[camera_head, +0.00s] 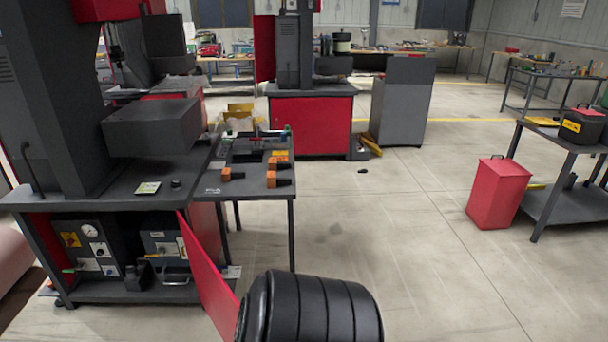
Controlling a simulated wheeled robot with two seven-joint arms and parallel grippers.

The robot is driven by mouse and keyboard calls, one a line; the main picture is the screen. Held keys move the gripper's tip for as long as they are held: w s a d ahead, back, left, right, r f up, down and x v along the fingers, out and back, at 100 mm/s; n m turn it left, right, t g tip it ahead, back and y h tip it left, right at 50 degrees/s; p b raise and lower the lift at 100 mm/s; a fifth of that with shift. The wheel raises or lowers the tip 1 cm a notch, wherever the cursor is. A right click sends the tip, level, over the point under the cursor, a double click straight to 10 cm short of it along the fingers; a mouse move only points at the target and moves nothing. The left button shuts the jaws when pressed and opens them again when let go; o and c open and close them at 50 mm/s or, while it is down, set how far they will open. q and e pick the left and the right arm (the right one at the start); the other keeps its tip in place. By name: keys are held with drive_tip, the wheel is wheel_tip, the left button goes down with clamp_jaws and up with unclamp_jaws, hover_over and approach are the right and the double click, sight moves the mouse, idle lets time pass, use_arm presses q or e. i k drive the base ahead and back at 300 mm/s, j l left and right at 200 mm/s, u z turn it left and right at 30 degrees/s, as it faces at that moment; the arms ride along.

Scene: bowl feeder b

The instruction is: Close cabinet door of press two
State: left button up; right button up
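A grey press (150,127) with a dark column stands at the left on a dark bench. The cabinet under it is open and shows gauges, control boxes and a metal handle inside. Its red cabinet door (205,275) stands swung open, out towards me, at the cabinet's right side. The door's lower near end is hidden at the bottom of the view. A second press (290,50) stands farther back, and its red cabinet front (310,125) looks closed. No label shows which press is number two. Neither of my grippers is in view.
A small dark table (210,192) with orange-tipped tools stands just right of the open cabinet. A grey cabinet (402,100) stands behind. A red bin (497,195) and a workbench (585,140) are at the right. The middle floor is mostly clear.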

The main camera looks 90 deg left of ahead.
sight(219, 301)
drive_tip(key=i+j+u, duration=0.15)
drive_tip(key=i+u, duration=0.55)
drive_tip(key=u, duration=0.15)
drive_tip(key=i+u, duration=0.45)
drive_tip(key=i+l+u, duration=0.2)
drive_tip(key=u, duration=0.2)
drive_tip(key=i+j+u, duration=0.1)
drive_tip(key=u, duration=0.35)
drive_tip(key=i+u, duration=0.25)
drive_tip(key=u, duration=0.2)
drive_tip(key=i+u, duration=0.2)
drive_tip(key=u, duration=0.3)
drive_tip(key=i+l+u, duration=0.15)
drive_tip(key=u, duration=0.3)
drive_tip(key=i+j+u, duration=0.1)
drive_tip(key=u, duration=0.35)
drive_tip(key=i+u, duration=0.3)
drive_tip(key=u, duration=0.2)
drive_tip(key=i+l+u, duration=0.1)
drive_tip(key=u, duration=0.35)
drive_tip(key=k+u, duration=0.45)
drive_tip(key=k+j, duration=0.05)
drive_tip(key=k, duration=0.05)
